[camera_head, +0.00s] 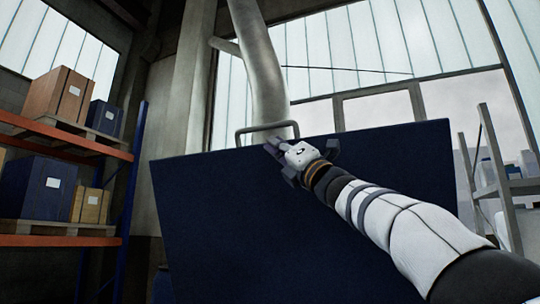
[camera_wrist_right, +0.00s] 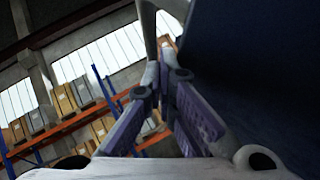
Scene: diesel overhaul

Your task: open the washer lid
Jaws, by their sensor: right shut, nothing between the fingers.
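The washer lid (camera_head: 215,215) is a large dark blue panel that fills the middle of the head view, standing raised and tilted. A grey bar handle (camera_head: 238,131) stands on its top edge. My right gripper (camera_head: 272,146) is at the top edge of the lid, just below the handle, with its arm reaching across the lid's face from the right. Its fingers are shut and empty. In the wrist view the fingers (camera_wrist_right: 165,65) converge beside a dark blue surface (camera_wrist_right: 245,60), and a pale bar lies beyond the tips. Whether they touch the handle cannot be told. My left gripper is not in view.
An orange and blue shelf rack (camera_head: 70,150) with boxes stands at the left. A thick grey pipe (camera_head: 262,65) rises behind the lid. A grey metal rack (camera_head: 500,180) stands at the right. Tall windows are behind.

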